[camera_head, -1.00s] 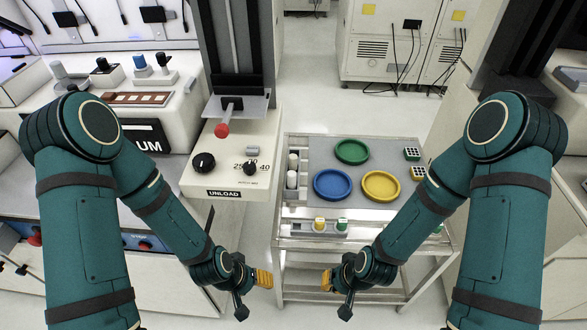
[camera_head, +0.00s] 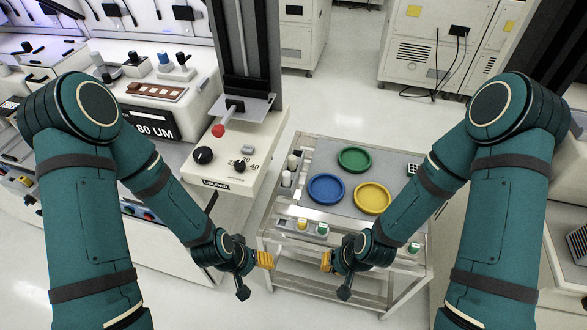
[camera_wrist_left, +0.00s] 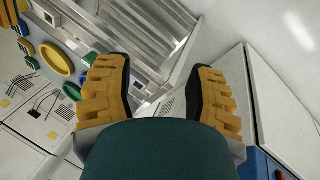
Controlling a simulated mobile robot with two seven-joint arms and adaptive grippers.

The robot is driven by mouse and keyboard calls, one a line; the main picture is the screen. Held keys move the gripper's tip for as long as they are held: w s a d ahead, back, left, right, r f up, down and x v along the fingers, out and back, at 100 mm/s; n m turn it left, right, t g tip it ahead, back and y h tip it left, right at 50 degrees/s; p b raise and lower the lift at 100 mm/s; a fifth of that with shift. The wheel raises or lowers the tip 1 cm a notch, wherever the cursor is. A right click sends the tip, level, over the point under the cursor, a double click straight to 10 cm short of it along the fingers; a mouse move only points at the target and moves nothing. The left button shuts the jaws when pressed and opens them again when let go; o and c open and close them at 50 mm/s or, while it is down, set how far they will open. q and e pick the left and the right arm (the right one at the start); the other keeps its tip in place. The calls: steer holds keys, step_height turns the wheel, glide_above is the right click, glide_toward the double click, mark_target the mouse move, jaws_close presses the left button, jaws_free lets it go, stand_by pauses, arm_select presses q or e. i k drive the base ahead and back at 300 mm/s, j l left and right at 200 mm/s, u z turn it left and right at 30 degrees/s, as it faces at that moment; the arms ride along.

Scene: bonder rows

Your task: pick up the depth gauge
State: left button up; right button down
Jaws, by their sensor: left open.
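I cannot make out for certain which object is the depth gauge. Small upright knob-topped items stand on the left machine's top, among them a blue-topped one (camera_head: 164,60) and a dark-topped one (camera_head: 134,60). My left gripper (camera_head: 265,260) hangs low, in front of the cart's left side and well away from those items. In the left wrist view its two yellow fingers (camera_wrist_left: 160,88) are apart with nothing between them. My right gripper (camera_head: 326,262) hangs near the cart's front; its finger opening is hard to see.
A metal cart (camera_head: 410,262) holds a green dish (camera_head: 354,159), a blue dish (camera_head: 326,189), a yellow dish (camera_head: 372,198) and small blocks. Pale floor lies behind the cart.

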mark_target(97, 57)
steer(key=j+z, duration=0.2)
steer(key=j, duration=0.4)
steer(key=j+z, duration=0.2)
steer(key=j, duration=0.4)
steer(key=k+j+z, duration=0.2)
steer(key=j, duration=0.35)
steer(key=i+j, duration=0.05)
steer(key=i, duration=0.05)
